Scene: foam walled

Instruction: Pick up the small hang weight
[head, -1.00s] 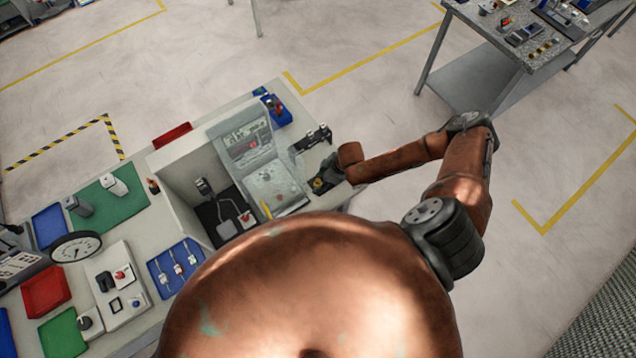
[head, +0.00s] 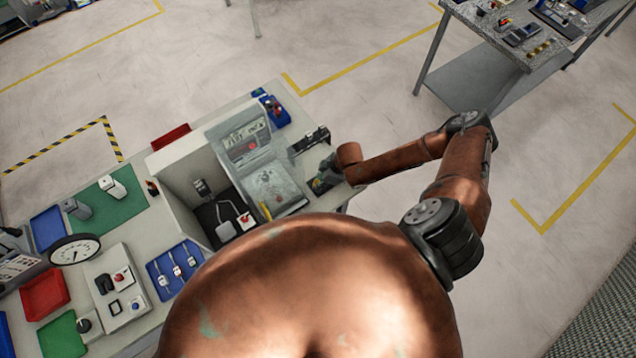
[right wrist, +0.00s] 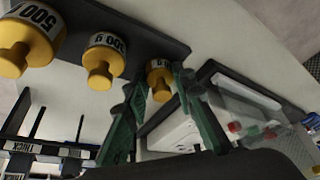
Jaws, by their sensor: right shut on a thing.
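The small hang weight (right wrist: 160,92) is yellow with a white label. It is the smallest of three in the right wrist view, at the end of a dark plate (right wrist: 140,36). My right gripper (right wrist: 161,80) has its two green-edged fingers on either side of it and is shut on it. I cannot tell whether the weight is clear of the plate. In the head view my right gripper (head: 324,178) is at the right end of the bench, and the weight there is too small to tell. My left gripper is not in view.
A dark slotted rack (right wrist: 40,150) is nearby. A grey device (head: 245,145) stands left of my gripper on the bench. Open floor lies to the right.

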